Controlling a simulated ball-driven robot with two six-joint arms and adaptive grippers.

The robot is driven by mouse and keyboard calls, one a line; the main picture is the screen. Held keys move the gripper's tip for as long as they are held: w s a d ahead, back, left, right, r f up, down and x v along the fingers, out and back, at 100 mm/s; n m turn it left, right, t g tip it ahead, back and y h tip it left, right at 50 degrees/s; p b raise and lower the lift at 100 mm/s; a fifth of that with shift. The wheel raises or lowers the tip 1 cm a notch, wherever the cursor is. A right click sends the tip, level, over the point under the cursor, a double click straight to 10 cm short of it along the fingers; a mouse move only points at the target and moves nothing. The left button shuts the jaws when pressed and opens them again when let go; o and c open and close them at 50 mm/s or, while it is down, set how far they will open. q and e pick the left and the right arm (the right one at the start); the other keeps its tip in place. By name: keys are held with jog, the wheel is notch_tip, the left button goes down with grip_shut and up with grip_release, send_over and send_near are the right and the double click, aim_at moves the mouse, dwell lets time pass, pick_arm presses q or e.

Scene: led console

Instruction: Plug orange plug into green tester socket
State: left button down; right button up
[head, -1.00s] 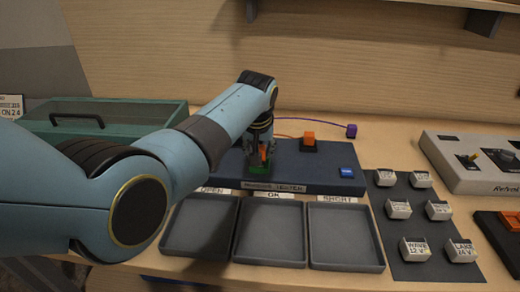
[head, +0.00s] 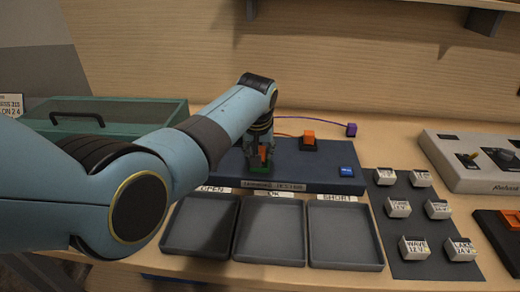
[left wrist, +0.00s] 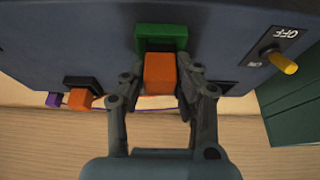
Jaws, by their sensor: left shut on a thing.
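My left gripper (head: 260,155) is over the dark blue tester (head: 312,171), shut on an orange plug. In the left wrist view the orange plug (left wrist: 160,74) sits between the fingertips of my left gripper (left wrist: 161,78). The green socket (left wrist: 161,37) shows right beside the plug, and the plug overlaps its near edge in that view. In the head view the green socket (head: 261,169) is just below the fingertips. I cannot tell how deep the plug sits in it. My right gripper is not in view.
Another orange block (head: 309,140) and a purple plug (head: 351,129) lie at the tester's back. Three grey trays (head: 269,262) stand in front. Several labelled blocks lie on a dark mat (head: 388,238) at right. A green case (head: 150,113) stands at left.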

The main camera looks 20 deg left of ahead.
pick_arm(q)
jog(key=shift+f, duration=0.35)
dwell(0.4)
jog(key=shift+s+f, duration=0.25)
jog(key=shift+f, duration=0.1)
dwell(0.6)
jog(key=c, duration=1.4)
grip_release()
jog(key=o, duration=0.5)
jog(key=shift+w+f, duration=0.1)
jog(key=shift+f, duration=0.05)
jog(key=o, duration=0.7)
jog(key=shift+w+r, duration=0.1)
jog(key=shift+r, duration=0.1)
jog(key=shift+r, duration=0.15)
